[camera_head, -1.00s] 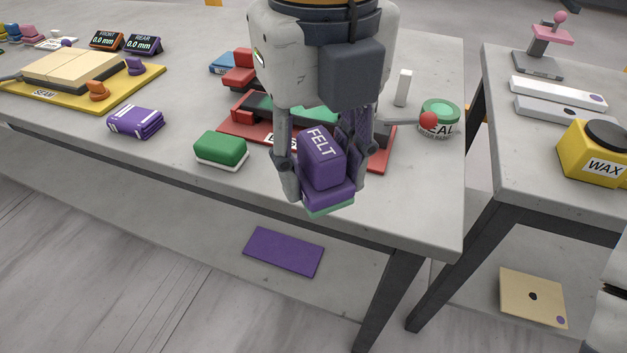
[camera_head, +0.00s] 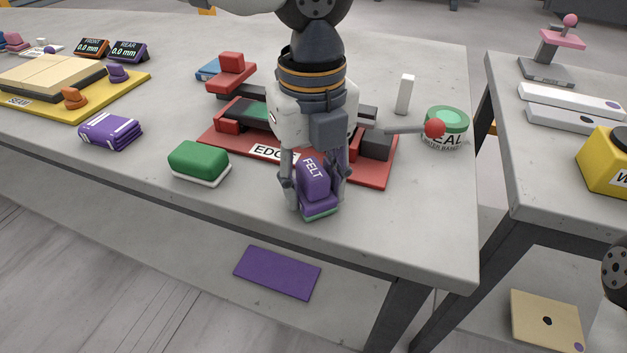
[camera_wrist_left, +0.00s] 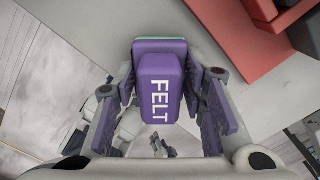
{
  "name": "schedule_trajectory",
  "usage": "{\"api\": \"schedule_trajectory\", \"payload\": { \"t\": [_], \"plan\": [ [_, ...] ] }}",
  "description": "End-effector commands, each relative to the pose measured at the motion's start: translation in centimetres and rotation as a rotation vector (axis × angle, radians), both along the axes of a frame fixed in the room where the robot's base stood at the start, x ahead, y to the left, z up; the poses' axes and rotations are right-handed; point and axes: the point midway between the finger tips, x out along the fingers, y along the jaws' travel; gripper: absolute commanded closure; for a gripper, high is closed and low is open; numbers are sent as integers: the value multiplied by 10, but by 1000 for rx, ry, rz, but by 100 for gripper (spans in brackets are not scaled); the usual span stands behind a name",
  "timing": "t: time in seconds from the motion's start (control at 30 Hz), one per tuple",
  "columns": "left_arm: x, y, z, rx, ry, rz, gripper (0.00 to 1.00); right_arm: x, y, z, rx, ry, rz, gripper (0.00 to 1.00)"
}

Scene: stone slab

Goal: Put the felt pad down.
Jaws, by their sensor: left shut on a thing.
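The felt pad (camera_head: 315,180) is a purple block with a raised grip lettered FELT and a green layer underneath. My left gripper (camera_head: 314,197) is shut on it, with one finger on each side. The pad is upright at the table's front edge, in front of the red fixture; I cannot tell whether its underside touches the table. In the left wrist view the felt pad (camera_wrist_left: 160,85) sits between the purple-padded fingers of the left gripper (camera_wrist_left: 165,95). My right gripper is not in view.
The red EDGE fixture (camera_head: 384,177) stands just behind. A green block (camera_head: 198,160) with a white base lies to the left, and a green SEAL tin (camera_head: 446,125) to the right. The grey table (camera_head: 420,230) is clear at its front right corner.

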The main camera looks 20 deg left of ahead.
Motion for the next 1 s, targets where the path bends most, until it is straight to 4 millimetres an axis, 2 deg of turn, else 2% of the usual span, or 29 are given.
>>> {"api": "schedule_trajectory", "payload": {
  "t": [0.07,0.1,0.2,0.53,0.67,0.8,0.9,1.0],
  "plan": [
    [0,0,-1,0,-1,0,92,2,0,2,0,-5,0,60],
    [0,0,-2,0,-1,-1,60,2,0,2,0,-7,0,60],
    [0,0,-2,-1,-1,0,42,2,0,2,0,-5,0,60],
    [0,0,3,0,0,1,42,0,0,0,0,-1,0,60],
    [0,0,36,0,-11,1,42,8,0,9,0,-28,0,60],
    [0,0,77,0,-13,1,42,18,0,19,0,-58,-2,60],
    [-1,0,100,-1,-12,1,42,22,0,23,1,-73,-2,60],
    [-1,0,114,1,-7,1,42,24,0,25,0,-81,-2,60]
  ]
}}
